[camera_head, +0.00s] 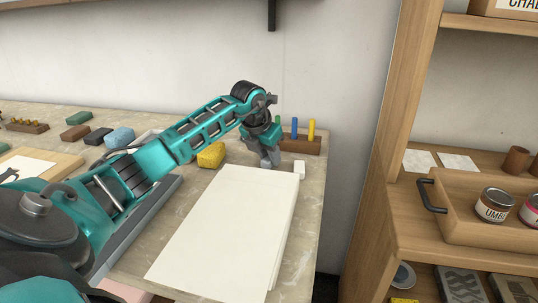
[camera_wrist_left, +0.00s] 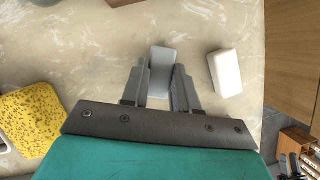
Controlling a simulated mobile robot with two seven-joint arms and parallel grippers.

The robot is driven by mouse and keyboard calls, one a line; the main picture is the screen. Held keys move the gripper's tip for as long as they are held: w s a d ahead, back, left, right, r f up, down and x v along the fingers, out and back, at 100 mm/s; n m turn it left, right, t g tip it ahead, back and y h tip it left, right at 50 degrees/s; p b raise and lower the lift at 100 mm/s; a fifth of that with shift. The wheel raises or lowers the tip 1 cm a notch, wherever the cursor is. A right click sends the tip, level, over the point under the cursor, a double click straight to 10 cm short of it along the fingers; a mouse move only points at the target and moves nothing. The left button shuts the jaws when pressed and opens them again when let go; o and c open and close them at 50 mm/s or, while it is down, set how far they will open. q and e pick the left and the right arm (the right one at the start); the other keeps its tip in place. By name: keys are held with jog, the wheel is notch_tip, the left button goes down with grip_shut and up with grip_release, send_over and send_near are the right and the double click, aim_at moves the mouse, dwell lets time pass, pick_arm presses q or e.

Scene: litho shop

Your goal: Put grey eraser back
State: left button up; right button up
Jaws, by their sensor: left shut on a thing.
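The grey eraser (camera_wrist_left: 160,60) shows in the left wrist view between the two fingers of my left gripper (camera_wrist_left: 161,82). The gripper is shut on it, and its far end sticks out past the fingertips. In the head view my left gripper (camera_head: 268,160) points down at the far right of the stone-topped table (camera_head: 227,178). There the fingers and the eraser are hard to tell apart. I cannot tell whether the eraser touches the table. My right gripper is in neither view.
A white block (camera_head: 299,170) lies just right of the gripper; it also shows in the wrist view (camera_wrist_left: 225,73). A wooden holder (camera_head: 313,148) with coloured sticks stands behind. A yellow sponge (camera_head: 211,156) lies to the left, and a paper stack (camera_head: 225,225) in front. Shelves (camera_head: 400,190) stand at right.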

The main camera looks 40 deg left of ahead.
pick_arm(q)
jog(key=shift+f, duration=0.2)
jog(key=o, duration=0.9)
jog(key=shift+o, duration=0.2)
jog(key=shift+r, duration=0.1)
jog(key=shift+r, duration=0.25)
jog(key=p+v, duration=0.1)
jog(key=v, duration=1)
jog(key=shift+s+r, duration=0.15)
jog(key=shift+r, duration=0.25)
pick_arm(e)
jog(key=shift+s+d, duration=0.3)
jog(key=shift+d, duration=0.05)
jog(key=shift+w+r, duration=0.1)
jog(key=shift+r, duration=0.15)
